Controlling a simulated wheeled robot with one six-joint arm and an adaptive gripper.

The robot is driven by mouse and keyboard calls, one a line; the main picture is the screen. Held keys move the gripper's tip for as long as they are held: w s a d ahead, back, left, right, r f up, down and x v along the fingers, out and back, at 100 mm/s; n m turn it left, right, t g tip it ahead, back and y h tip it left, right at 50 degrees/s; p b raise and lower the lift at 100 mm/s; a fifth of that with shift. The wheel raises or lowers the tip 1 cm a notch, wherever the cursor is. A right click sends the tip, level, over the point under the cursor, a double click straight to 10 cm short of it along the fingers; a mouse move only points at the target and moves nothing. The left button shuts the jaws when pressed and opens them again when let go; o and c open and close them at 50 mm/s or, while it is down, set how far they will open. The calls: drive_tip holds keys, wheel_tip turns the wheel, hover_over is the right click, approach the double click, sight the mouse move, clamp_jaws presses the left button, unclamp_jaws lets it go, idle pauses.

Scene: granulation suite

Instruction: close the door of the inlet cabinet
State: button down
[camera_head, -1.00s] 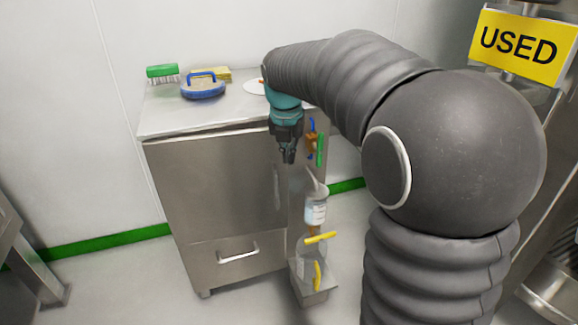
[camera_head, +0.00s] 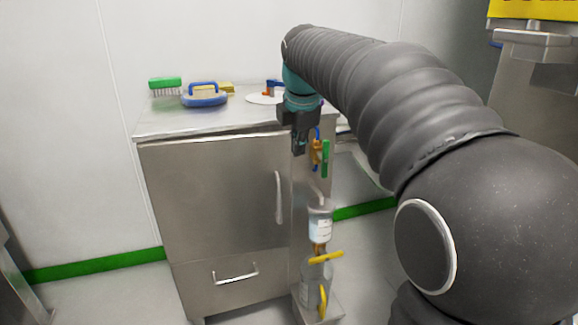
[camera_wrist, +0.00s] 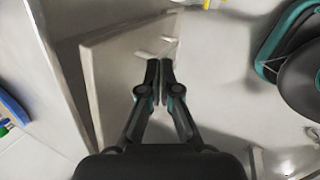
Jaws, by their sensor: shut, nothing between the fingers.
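The inlet cabinet is a steel cabinet with a pale top (camera_head: 170,128) in the head view. Its door (camera_head: 210,195) has a vertical handle (camera_head: 279,197) near the right edge. A dark line runs under the top along the door's upper edge; the door looks nearly shut, perhaps slightly ajar. In the wrist view, the door (camera_wrist: 105,75) is a pale panel left of the fingers, with a dark gap beside it. My gripper (camera_head: 299,152) is shut and empty, pointing down near the door's upper right corner. Its fingers (camera_wrist: 165,75) are together; contact with the door cannot be told.
A green brush (camera_head: 165,84) and a blue-rimmed item (camera_head: 204,97) lie on the cabinet top. A drawer handle (camera_head: 235,273) is below the door. Valves (camera_head: 320,152) and a bottle (camera_head: 320,228) are on the right side.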

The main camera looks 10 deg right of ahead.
sight(289, 156)
wheel_tip(289, 156, up, 4)
drive_tip(key=s+m, duration=0.2)
drive_tip(key=m, duration=1.9)
drive_tip(key=shift+y, duration=0.3)
drive_tip(key=b+x, duration=0.1)
drive_tip(key=x, duration=0.2)
drive_tip(key=w+b+x, duration=0.1)
drive_tip(key=x, duration=0.3)
drive_tip(key=w+b+x, duration=0.1)
drive_tip(key=x, duration=0.3)
drive_tip(key=shift+w+a+r, duration=0.1)
drive_tip(key=shift+a+r, duration=0.2)
drive_tip(key=shift+a, duration=0.1)
drive_tip(key=shift+w, duration=0.85)
drive_tip(key=shift+w+r, duration=0.1)
